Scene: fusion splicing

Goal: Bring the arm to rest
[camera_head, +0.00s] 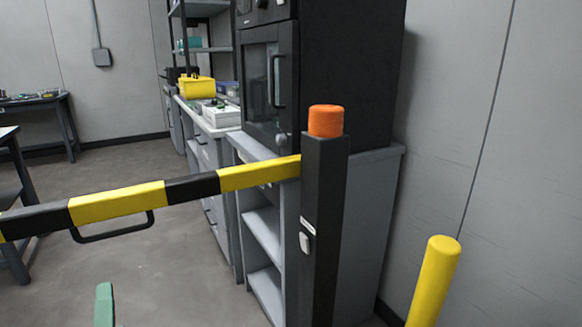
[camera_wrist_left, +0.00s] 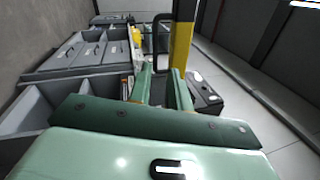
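The barrier arm (camera_head: 120,203) has yellow and black bands and crosses the head view from the left edge to a dark post (camera_head: 322,230) with an orange cap (camera_head: 326,121). Its right end meets the post below the cap; I cannot tell whether it is resting or hinged there. A dark handle (camera_head: 112,228) hangs under the arm. My left gripper (camera_head: 104,305) shows as one green finger below the handle, apart from it. In the left wrist view its two green fingers (camera_wrist_left: 163,90) are spread and empty, with the handle (camera_wrist_left: 158,45) beyond them. My right gripper is out of view.
A grey cabinet (camera_head: 369,200) with a black oven (camera_head: 268,85) stands behind the post. A yellow bollard (camera_head: 433,285) is at right. A dark table (camera_head: 45,108) stands far left. Open floor (camera_head: 170,270) lies below the barrier arm.

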